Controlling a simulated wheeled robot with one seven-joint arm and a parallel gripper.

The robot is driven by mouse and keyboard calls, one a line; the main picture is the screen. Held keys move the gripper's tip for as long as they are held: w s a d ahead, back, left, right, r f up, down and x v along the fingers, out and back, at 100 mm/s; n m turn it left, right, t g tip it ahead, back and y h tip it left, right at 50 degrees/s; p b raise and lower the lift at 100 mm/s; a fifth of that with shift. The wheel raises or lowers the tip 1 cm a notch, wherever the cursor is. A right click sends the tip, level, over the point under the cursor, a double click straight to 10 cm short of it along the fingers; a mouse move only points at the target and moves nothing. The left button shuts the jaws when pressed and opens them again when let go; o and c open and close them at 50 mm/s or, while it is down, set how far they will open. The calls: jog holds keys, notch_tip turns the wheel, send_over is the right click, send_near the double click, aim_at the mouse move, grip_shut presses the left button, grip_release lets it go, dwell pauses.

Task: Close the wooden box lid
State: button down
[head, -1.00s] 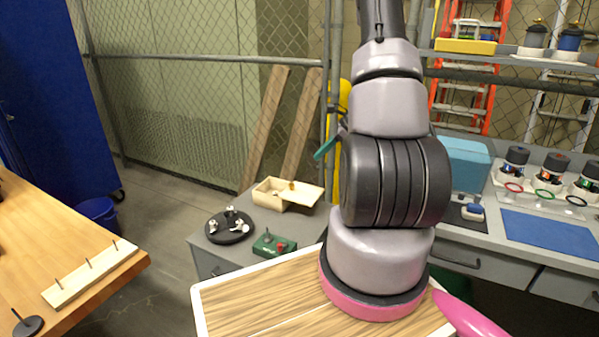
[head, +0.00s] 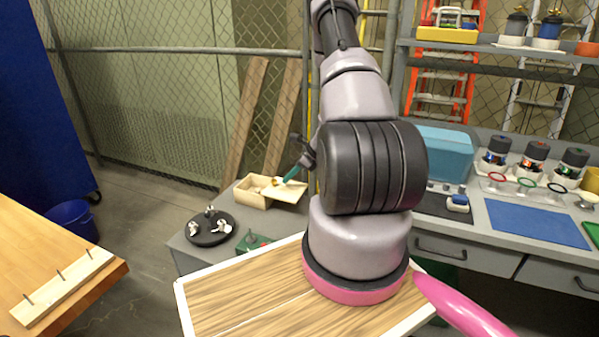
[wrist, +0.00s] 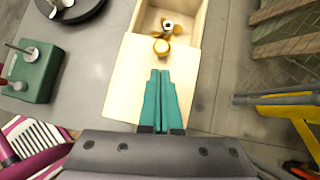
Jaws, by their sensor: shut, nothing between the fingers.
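The wooden box (head: 247,194) stands on the small grey cabinet, in the middle left of the head view. Its flat pale lid (head: 293,192) sits off to the right side of the box, so the inside is partly open. In the wrist view the lid (wrist: 118,92) lies below the box (wrist: 200,28), with a round gold knob (wrist: 161,47) near the edge by the opening. A gold propeller-like part (wrist: 168,24) shows inside the box. My gripper (wrist: 160,72) has teal fingers, shut and empty, over the lid just short of the knob. Its teal tip (head: 285,180) also shows in the head view.
A black round tray (head: 208,228) with several small metal parts and a green control box (head: 252,242) share the cabinet top. A wooden workbench (head: 60,235) stands at left. A grey counter with a blue mat (head: 537,222) is at right.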

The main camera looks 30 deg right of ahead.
jog(key=shift+w+a+f, duration=0.2)
jog(key=shift+w+a, duration=0.5)
jog(key=shift+w+a, duration=0.25)
jog(key=w+a, duration=0.7)
jog(key=w, duration=0.2)
jog(key=shift+w+a, duration=0.2)
jog(key=shift+w, duration=0.05)
